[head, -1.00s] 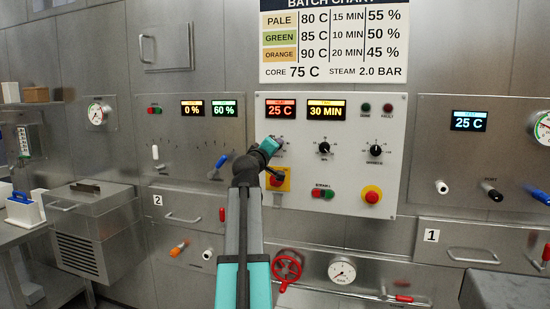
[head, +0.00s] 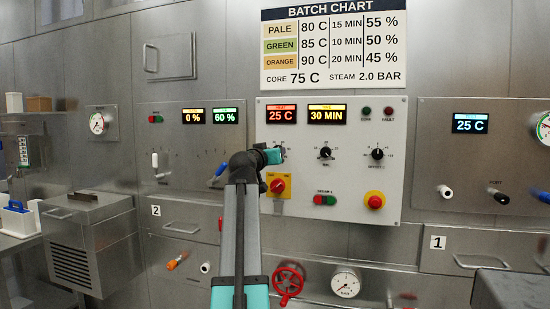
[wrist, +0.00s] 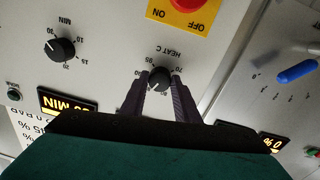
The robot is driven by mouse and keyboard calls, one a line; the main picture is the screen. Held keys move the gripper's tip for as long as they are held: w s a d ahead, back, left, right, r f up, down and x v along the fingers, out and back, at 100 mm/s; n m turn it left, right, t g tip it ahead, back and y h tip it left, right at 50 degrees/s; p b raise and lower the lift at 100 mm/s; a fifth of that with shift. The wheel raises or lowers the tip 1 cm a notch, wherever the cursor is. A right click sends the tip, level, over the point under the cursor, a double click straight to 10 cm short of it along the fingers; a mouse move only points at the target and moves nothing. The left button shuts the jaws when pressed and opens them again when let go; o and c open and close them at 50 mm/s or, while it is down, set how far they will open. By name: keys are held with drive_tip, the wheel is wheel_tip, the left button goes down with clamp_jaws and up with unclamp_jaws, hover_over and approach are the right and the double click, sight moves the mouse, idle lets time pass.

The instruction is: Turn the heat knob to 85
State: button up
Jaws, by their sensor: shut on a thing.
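The black heat knob (wrist: 159,78) sits on the white panel under the printed words HEAT C, seen upside down in the wrist view. My gripper (wrist: 160,84) has one dark finger on each side of the knob and is shut on it. Printed numbers ring the knob, but the fingers hide part of the scale and the exact pointer setting is hard to read. In the head view my gripper (head: 276,156) reaches the panel and mostly hides the knob. The red heat display (head: 282,115) above it reads 25 C.
A minute knob (head: 325,153) and another black knob (head: 377,154) are to the right. A red knob on a yellow OFF/ON plate (head: 278,199) is just below my gripper. The batch chart (head: 334,47) lists green at 85 C.

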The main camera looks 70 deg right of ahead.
drive_tip(key=shift+f, duration=0.15)
idle(0.3)
drive_tip(key=o, duration=1)
drive_tip(key=shift+o, duration=0.2)
drive_tip(key=shift+a, duration=0.15)
drive_tip(key=a+p, duration=0.2)
drive_tip(key=a, duration=1.1)
drive_tip(key=shift+a, duration=0.25)
